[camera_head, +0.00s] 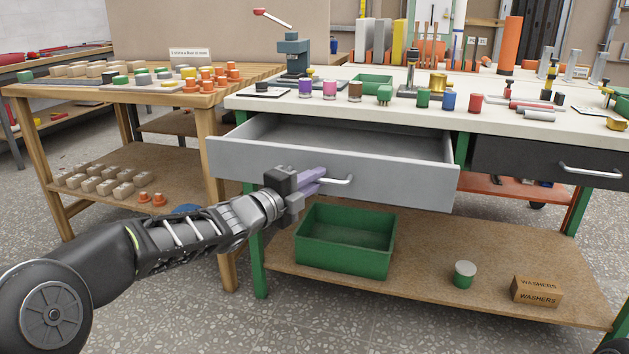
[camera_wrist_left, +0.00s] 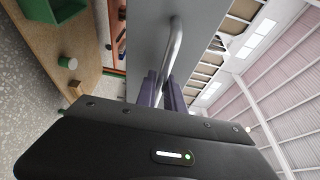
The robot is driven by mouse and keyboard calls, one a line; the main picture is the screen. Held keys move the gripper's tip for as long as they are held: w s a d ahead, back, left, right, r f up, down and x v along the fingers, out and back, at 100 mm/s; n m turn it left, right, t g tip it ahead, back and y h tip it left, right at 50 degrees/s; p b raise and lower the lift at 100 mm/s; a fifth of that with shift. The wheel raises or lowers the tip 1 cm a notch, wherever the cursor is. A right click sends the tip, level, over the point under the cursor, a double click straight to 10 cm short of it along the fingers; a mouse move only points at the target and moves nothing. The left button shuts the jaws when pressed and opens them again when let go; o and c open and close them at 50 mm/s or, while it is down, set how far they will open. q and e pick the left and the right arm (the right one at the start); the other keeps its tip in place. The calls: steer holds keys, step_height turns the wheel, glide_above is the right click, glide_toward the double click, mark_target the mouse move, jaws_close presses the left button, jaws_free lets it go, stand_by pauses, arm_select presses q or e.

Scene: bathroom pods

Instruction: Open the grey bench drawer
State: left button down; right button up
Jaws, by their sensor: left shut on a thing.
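The grey bench drawer (camera_head: 400,177) is pulled out from under the white bench top in the head view, and its inside looks empty. Its bar handle (camera_head: 343,181) is on the front face. My left gripper (camera_head: 318,180) is shut on this handle, with its purple fingers around the bar. In the left wrist view the fingers (camera_wrist_left: 162,90) close on the handle (camera_wrist_left: 175,45) against the grey drawer front (camera_wrist_left: 147,35). My right gripper is not in view.
A dark drawer (camera_head: 530,160) beside it is closed. A green bin (camera_head: 345,258), a small green pot (camera_head: 464,275) and a washers box (camera_head: 537,291) stand on the lower shelf. A wooden table (camera_head: 205,120) stands close at left. Several small items cover the bench top (camera_head: 290,103).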

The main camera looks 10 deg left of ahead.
arm_select(q)
steer(key=c, duration=1.4)
jaws_free()
steer(key=shift+c, duration=0.2)
steer(key=p+v, duration=0.1)
steer(key=v, duration=0.6)
steer(key=shift+s+a+p, duration=0.2)
steer(key=shift+s+p, duration=0.15)
